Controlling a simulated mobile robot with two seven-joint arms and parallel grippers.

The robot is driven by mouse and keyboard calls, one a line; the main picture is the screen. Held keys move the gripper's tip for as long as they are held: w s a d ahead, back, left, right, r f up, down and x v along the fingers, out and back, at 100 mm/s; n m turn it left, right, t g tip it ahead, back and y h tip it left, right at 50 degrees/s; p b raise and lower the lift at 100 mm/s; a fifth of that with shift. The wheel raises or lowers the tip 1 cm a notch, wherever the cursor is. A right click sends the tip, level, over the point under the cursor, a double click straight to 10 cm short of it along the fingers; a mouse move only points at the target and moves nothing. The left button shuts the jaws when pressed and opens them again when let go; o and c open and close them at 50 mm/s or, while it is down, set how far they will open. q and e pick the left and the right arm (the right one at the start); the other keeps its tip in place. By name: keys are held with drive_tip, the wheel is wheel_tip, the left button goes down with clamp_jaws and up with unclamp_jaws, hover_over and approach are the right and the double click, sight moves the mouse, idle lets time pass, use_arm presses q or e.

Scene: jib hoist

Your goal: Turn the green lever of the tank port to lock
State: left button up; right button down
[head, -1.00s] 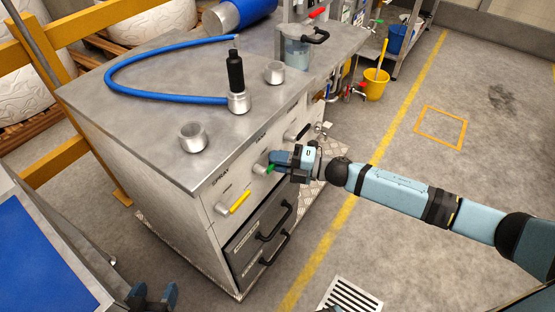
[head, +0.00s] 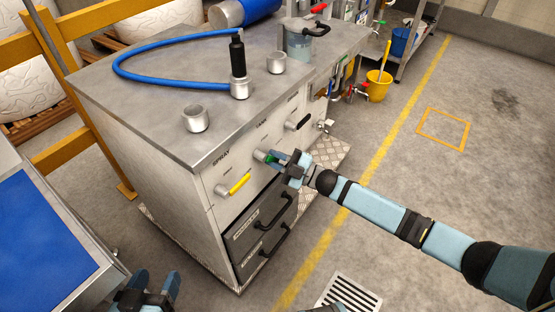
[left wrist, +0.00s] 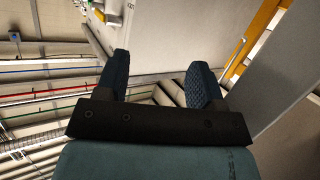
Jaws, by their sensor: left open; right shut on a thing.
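The tank port (head: 259,155) is on the upper front panel of the metal cabinet, under the TANK label, between the spray port and a port with a black lever. Its green lever (head: 272,159) is mostly hidden by my right gripper (head: 280,161), which is shut on it. My left gripper (head: 150,288) is open and empty at the bottom left, low in front of the cabinet and apart from it. In the left wrist view its two fingers (left wrist: 160,82) are spread with nothing between them.
The spray port's yellow lever (head: 239,184) is close to the left of my right gripper. The black lever (head: 304,122) is to its right. Drawers with black handles (head: 270,225) are below. A blue-topped table (head: 45,235) stands at left. The floor at right is clear.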

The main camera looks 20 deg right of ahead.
sight(256, 162)
use_arm(q)
drive_tip(key=shift+s+a+f+g+y+p, duration=0.25)
drive_tip(key=shift+s+a+f+g+p, duration=0.2)
drive_tip(key=shift+f+p, duration=0.3)
drive_tip(key=shift+s+a+f+g+y+p, duration=0.3)
drive_tip(key=shift+a+f+g+p, duration=0.15)
drive_tip(key=shift+f+p, duration=0.25)
use_arm(e)
drive_tip(key=shift+s+a+f+m+t+h, duration=0.45)
drive_tip(key=shift+m+t, duration=0.5)
drive_tip(key=shift+m, duration=1.25)
drive_tip(key=shift+s+a+f+m+t+h, duration=0.1)
drive_tip(key=shift+s+a+m+t+h, duration=0.4)
drive_tip(key=shift+m, duration=1.7)
drive_tip(key=shift+s+a+f+m+t+h, duration=0.25)
drive_tip(key=shift+a+m+t+h, duration=0.4)
drive_tip(key=shift+m+t, duration=1.15)
drive_tip(key=shift+d+f+m+g, duration=0.1)
drive_tip(key=shift+m+g, duration=0.35)
drive_tip(key=shift+m, duration=0.15)
drive_tip(key=c, duration=1.1)
unclamp_jaws()
use_arm(q)
drive_tip(key=shift+r, duration=0.1)
